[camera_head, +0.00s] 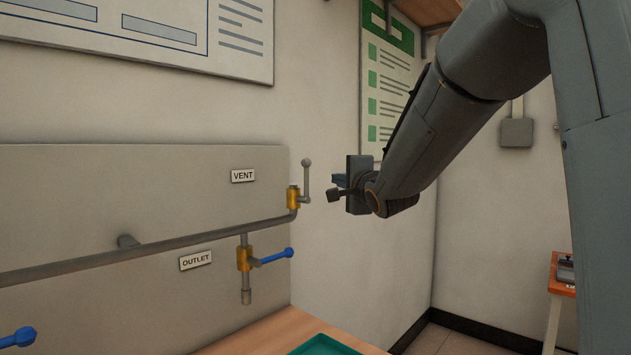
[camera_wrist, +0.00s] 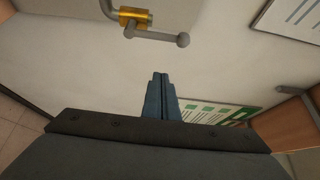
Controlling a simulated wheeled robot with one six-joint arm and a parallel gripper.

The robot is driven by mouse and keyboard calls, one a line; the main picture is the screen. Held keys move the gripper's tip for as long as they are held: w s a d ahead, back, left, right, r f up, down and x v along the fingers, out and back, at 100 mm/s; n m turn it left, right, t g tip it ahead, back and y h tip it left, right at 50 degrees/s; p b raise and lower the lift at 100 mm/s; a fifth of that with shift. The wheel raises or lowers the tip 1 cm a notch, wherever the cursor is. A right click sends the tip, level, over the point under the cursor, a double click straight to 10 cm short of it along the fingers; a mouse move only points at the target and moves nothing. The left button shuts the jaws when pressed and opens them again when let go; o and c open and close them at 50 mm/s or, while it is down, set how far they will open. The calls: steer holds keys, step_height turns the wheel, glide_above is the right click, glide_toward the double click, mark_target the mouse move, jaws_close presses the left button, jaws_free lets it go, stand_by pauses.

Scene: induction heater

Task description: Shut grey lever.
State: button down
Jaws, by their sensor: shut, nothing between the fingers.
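The grey lever (camera_head: 306,181) is on the brass valve (camera_head: 293,197) beside the VENT label (camera_head: 243,176) in the head view. It points up, with a round knob at its top. In the wrist view the grey lever (camera_wrist: 158,36) runs sideways from the brass valve (camera_wrist: 133,17) to its knob. My gripper (camera_head: 337,180) is to the right of the lever in the head view, with a gap between them. In the wrist view my gripper (camera_wrist: 160,76) has its blue fingers together and empty, pointing toward the lever without visible contact.
A blue lever (camera_head: 276,256) is on the lower brass valve (camera_head: 244,258) by the OUTLET label (camera_head: 196,260). A grey pipe (camera_head: 160,246) crosses the panel (camera_head: 100,190). A green tray (camera_head: 325,345) lies on the wooden bench (camera_head: 262,334) below.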

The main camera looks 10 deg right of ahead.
steer(key=w+a+p, duration=0.4)
steer(key=w, duration=0.4)
steer(key=shift+w+a, duration=0.15)
steer(key=shift+a, duration=0.2)
stand_by(0.3)
steer(key=shift+d+f+b, duration=0.1)
steer(key=shift+d+b, duration=0.05)
steer(key=shift+b, duration=0.15)
